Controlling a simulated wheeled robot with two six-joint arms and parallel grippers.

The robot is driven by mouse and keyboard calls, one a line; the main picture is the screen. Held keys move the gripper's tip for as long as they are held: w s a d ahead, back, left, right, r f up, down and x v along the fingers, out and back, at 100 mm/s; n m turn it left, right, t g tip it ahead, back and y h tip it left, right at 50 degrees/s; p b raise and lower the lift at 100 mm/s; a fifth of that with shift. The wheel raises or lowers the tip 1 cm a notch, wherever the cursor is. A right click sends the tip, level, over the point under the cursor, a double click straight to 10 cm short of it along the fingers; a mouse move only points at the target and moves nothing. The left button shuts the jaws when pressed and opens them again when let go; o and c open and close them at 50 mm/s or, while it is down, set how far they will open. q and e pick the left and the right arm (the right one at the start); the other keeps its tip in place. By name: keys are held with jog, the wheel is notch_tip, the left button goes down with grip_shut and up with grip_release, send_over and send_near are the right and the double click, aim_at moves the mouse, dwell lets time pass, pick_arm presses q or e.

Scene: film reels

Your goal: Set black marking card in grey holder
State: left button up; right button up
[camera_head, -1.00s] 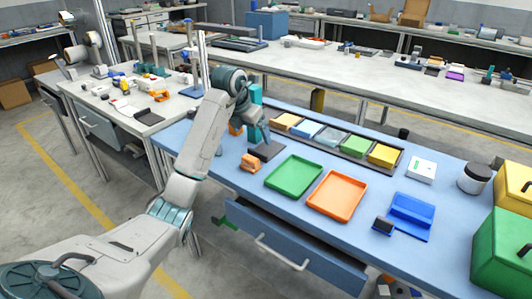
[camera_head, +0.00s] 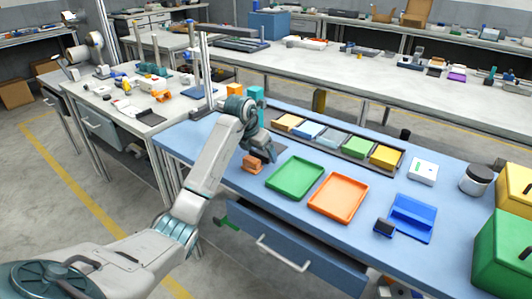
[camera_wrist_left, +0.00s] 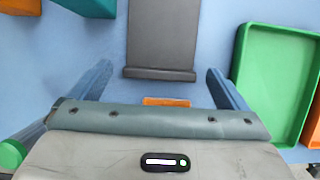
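A flat dark grey piece with a raised lip along its near edge (camera_wrist_left: 160,40) lies on the blue table; it looks like the grey holder. In the head view it is mostly hidden behind my left gripper (camera_head: 262,152). I cannot make out a separate black marking card on it. My left gripper is open and empty, pointing down. In the left wrist view its fingers (camera_wrist_left: 160,88) stand apart on either side, near the lipped edge. A small orange object (camera_wrist_left: 166,102) shows between them, partly hidden by the gripper body. My right gripper is not in view.
A green tray (camera_head: 273,190) and an orange tray (camera_head: 317,206) lie to the right. Behind is a dark rack (camera_head: 400,160) of coloured blocks. A teal block (camera_head: 257,97) stands behind the gripper. A blue stand (camera_head: 412,208) and a white box (camera_head: 423,165) are farther right.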

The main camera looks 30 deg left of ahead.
pick_arm(q)
jog(key=c, duration=1)
jog(key=shift+r, duration=0.45)
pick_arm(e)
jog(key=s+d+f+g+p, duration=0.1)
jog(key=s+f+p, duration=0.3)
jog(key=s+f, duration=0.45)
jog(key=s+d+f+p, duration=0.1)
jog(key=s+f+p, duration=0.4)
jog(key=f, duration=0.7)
pick_arm(q)
notch_tip(320, 180, up, 27)
jog(key=p, duration=0.7)
jog(key=shift+p, duration=0.35)
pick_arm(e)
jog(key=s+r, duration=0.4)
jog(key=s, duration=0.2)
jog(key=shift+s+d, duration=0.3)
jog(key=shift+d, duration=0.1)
